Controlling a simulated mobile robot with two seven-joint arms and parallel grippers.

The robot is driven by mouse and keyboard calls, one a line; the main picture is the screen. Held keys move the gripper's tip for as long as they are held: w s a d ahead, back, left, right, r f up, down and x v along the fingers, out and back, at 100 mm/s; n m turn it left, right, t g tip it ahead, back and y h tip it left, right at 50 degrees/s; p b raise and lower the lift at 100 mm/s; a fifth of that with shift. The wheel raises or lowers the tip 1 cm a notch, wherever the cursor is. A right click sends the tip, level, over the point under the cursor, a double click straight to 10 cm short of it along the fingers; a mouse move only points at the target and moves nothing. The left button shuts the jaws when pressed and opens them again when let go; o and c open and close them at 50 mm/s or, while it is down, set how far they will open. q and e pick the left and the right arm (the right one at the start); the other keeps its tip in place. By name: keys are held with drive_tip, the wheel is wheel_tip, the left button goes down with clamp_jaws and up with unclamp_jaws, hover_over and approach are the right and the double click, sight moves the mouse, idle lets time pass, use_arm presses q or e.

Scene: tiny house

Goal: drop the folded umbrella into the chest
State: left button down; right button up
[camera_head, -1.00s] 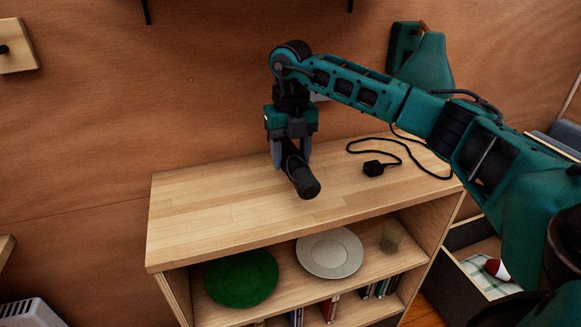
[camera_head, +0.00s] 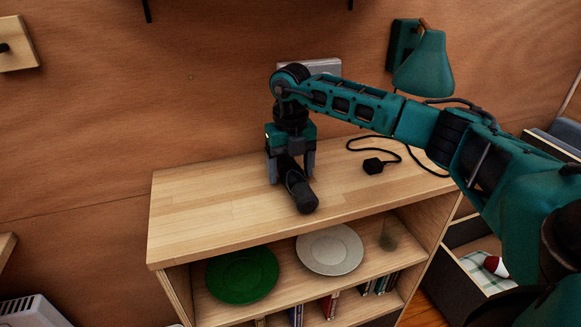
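The folded umbrella (camera_head: 301,194) is a short black roll on the wooden top of the shelf unit, its thick end toward me. My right gripper (camera_head: 291,172) points down over it, with one finger on each side. The fingers look spread wider than the umbrella, so the gripper appears open around it. An open dark-sided box (camera_head: 465,281) at the lower right, partly hidden by my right arm, may be the chest. It holds a checked cloth and a red-and-white item (camera_head: 496,266). My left gripper is not in view.
The shelf unit (camera_head: 200,217) has a green plate (camera_head: 242,275), a pale plate (camera_head: 330,249), a glass (camera_head: 389,237) and books below. A black cable with a plug (camera_head: 373,166) lies right of the gripper. A teal lamp (camera_head: 425,65) is on the wall. The shelf top's left part is clear.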

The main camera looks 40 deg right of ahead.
drive_tip(key=shift+r, duration=0.1)
drive_tip(key=shift+r, duration=0.2)
wheel_tip(320, 180, up, 11)
drive_tip(key=shift+f, duration=0.2)
drive_tip(key=shift+o, duration=0.6)
drive_tip(key=shift+r, duration=0.5)
drive_tip(key=t+h+b, duration=0.1)
drive_tip(key=t+b, duration=0.1)
drive_tip(key=t, duration=0.2)
approach(289, 164)
drive_tip(key=x, duration=0.6)
drive_tip(key=shift+a+f, duration=0.1)
drive_tip(key=shift+f, duration=0.05)
drive_tip(key=x, duration=0.2)
drive_tip(key=p+x, duration=0.1)
drive_tip(key=x, duration=0.2)
drive_tip(key=shift+d+f, duration=0.1)
drive_tip(key=shift+d, duration=0.15)
